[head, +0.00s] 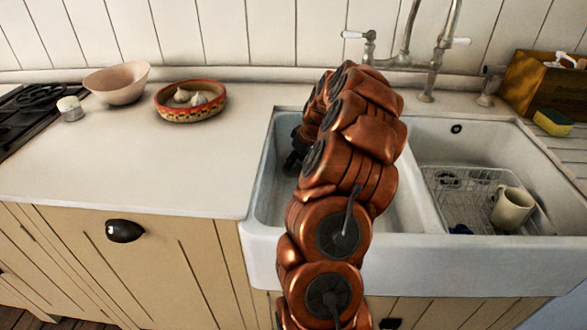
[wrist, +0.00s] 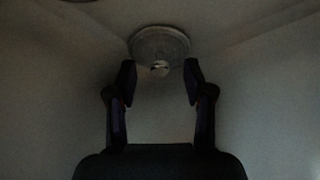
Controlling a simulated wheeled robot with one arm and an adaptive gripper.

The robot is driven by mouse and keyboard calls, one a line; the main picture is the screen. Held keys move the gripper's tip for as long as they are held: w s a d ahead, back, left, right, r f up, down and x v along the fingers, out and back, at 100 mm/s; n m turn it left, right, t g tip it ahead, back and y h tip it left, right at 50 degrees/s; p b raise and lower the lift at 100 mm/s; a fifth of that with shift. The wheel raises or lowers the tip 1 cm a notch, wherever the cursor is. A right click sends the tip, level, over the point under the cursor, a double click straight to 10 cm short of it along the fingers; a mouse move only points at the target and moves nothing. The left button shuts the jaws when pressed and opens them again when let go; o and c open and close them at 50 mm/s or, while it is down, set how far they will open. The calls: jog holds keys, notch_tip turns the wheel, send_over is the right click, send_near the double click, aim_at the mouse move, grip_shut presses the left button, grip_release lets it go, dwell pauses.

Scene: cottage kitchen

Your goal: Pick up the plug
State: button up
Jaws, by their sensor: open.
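In the wrist view a round, greyish plug (wrist: 160,44) with a small bright knob at its middle sits on the pale basin surface. I cannot tell in this dim light whether it lies in a drain opening. My gripper (wrist: 159,72) is open and empty, its two dark fingers spread to the left and right just short of the plug. In the head view my arm reaches down into the left basin of the white sink (head: 300,268). There the plug is hidden behind my arm, and only a dark part of my gripper (head: 296,153) shows.
The right basin holds a wire rack (head: 470,190) and a cream mug (head: 512,208). A tap (head: 437,55) stands behind the sink. A patterned dish with garlic (head: 190,112), a pinkish bowl (head: 117,83) and a small white jar (head: 70,108) stand on the left counter. Basin walls surround my gripper.

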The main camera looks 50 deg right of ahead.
jog(key=shift+w+f, duration=0.25)
jog(key=shift+f, duration=0.45)
grip_shut()
